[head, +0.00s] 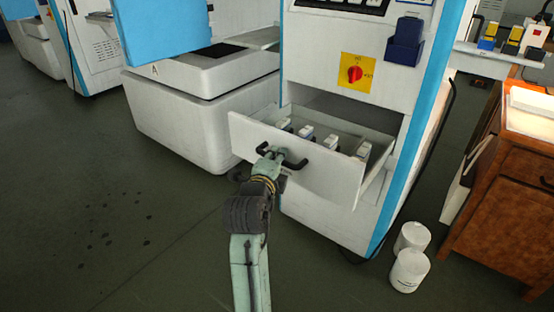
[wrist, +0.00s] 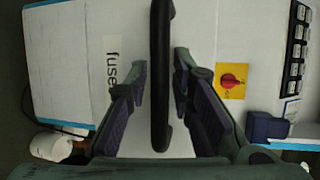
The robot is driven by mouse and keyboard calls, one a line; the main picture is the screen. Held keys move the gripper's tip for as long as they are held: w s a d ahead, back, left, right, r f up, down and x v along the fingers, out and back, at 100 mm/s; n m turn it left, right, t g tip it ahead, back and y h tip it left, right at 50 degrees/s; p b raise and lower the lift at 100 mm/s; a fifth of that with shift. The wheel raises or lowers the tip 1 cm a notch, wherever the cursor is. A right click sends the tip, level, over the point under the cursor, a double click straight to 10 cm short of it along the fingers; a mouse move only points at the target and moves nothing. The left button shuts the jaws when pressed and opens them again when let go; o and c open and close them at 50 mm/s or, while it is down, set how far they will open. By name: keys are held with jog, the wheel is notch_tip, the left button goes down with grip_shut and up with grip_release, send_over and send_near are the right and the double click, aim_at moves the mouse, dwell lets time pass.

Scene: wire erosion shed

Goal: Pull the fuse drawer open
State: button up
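The fuse drawer (head: 290,155) is white and stands well out of the machine cabinet, its inside showing from above. Several white and grey fuse blocks (head: 306,133) stand in a row inside it. Its black bar handle (head: 297,165) is on the front panel. My gripper (head: 274,155) is at the handle, near its left part. In the wrist view the handle (wrist: 161,80) runs between my two fingers, which sit close against it on both sides. The printed label "fuse" (wrist: 112,66) shows on the drawer front beside the handle.
A red rotary switch on a yellow plate (head: 355,72) is above the drawer, with a dark blue box (head: 405,42) to its right. Two white cylinders (head: 409,268) stand on the floor at right, near a wooden cabinet (head: 508,190). The floor at left is clear.

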jog(key=v, duration=0.7)
jog(key=shift+s, duration=0.25)
